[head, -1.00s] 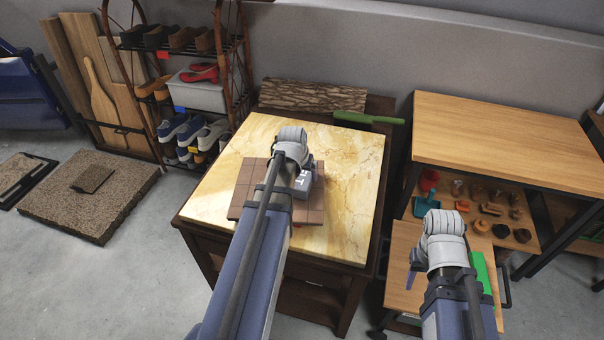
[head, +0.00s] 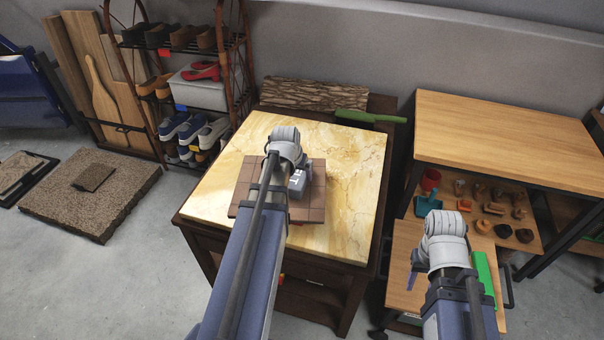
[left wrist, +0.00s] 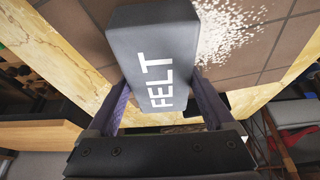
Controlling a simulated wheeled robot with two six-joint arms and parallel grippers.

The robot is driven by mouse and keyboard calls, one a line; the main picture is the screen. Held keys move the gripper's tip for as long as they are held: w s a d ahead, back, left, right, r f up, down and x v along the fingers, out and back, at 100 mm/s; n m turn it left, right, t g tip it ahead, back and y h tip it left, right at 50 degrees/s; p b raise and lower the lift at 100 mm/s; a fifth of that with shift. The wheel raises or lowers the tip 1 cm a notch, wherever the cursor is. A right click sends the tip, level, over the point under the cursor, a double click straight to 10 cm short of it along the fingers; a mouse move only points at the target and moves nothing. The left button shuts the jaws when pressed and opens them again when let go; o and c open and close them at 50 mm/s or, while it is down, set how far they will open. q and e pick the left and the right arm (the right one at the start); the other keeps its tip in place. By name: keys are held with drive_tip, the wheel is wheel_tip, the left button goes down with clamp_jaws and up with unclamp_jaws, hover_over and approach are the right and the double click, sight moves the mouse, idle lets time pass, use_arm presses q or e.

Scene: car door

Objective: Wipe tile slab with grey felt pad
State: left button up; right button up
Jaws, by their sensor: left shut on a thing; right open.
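The brown tile slab (head: 313,196) lies flat on a yellow marble-topped table, partly hidden behind my left arm. My left gripper (left wrist: 160,98) is shut on the grey felt pad (left wrist: 155,45), a dark block lettered "FELT". In the head view the pad (head: 298,181) is over the right half of the slab, mostly behind my wrist. The pad looks down on or very near the slab; I cannot tell contact. White specks (left wrist: 228,28) lie on the slab beside the pad in the left wrist view. My right gripper (head: 430,262) is open, over the low wooden table at right.
The marble top (head: 350,165) is clear around the slab. A shoe rack (head: 190,95) stands at left. A wooden workbench (head: 500,125) with small items below stands at right.

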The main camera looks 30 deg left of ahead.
use_arm(q)
drive_tip(key=shift+s+a, duration=0.35)
drive_tip(key=shift+a, duration=0.35)
drive_tip(key=shift+s+a, duration=0.4)
drive_tip(key=shift+a, duration=0.45)
drive_tip(key=shift+s+a, duration=0.35)
drive_tip(key=shift+a, duration=0.45)
drive_tip(key=shift+a, duration=0.1)
drive_tip(key=shift+s+a, duration=0.4)
drive_tip(key=shift+a, duration=0.4)
drive_tip(key=shift+s+a, duration=0.35)
drive_tip(key=shift+a, duration=0.45)
drive_tip(key=shift+a, duration=0.1)
drive_tip(key=shift+s+a, duration=0.4)
drive_tip(key=shift+a, duration=0.4)
drive_tip(key=shift+s+a, duration=0.35)
drive_tip(key=shift+a, duration=0.4)
drive_tip(key=shift+w+d+f, duration=0.1)
drive_tip(key=shift+w+d, duration=0.25)
drive_tip(key=shift+d, duration=0.55)
drive_tip(key=shift+w+d, duration=0.35)
drive_tip(key=shift+d, duration=0.5)
drive_tip(key=shift+d, duration=0.1)
